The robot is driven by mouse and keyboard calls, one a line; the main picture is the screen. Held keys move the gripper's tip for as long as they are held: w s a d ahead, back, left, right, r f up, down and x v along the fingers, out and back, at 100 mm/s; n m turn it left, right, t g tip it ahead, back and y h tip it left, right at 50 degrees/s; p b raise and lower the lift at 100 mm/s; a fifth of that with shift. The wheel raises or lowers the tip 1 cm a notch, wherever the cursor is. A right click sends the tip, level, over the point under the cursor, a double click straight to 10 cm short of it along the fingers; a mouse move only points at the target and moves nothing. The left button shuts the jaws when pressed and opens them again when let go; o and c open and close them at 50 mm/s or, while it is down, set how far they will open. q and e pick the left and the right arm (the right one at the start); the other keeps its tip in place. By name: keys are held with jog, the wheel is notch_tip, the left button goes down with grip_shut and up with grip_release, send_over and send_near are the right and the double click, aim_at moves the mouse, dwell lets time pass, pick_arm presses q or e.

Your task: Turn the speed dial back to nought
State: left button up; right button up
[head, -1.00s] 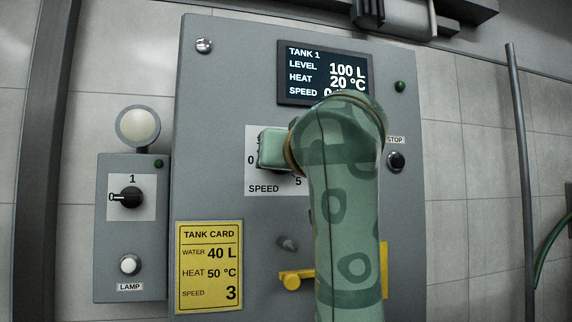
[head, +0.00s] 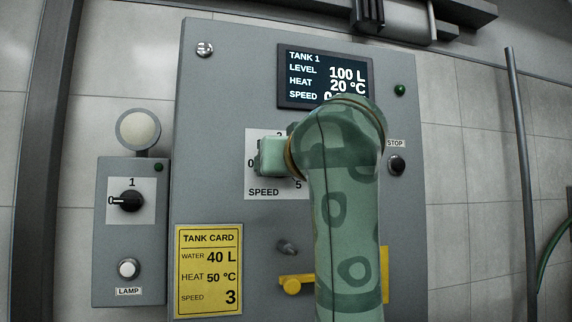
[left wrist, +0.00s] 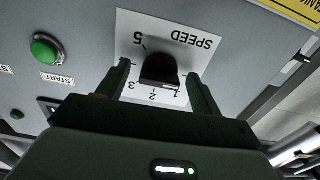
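The black speed dial (left wrist: 158,70) shows in the left wrist view, upside down on its white SPEED plate (left wrist: 203,45). Its scale numbers 1, 2, 3 and 5 are visible there; I cannot tell exactly where the dial points. My left gripper (left wrist: 160,86) is open, with one finger on each side of the dial and gaps showing between. In the head view my left gripper (head: 272,157) and forearm cover the dial and part of the plate (head: 262,190). My right gripper is not in view.
The tank display (head: 325,75) reads level 100 L and heat 20 °C; its speed line is mostly hidden. A green start button (left wrist: 47,47) shows beside the dial.

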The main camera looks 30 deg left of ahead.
pick_arm(q)
jog(key=p+v, duration=0.1)
jog(key=v, duration=1.5)
jog(key=shift+s, duration=0.15)
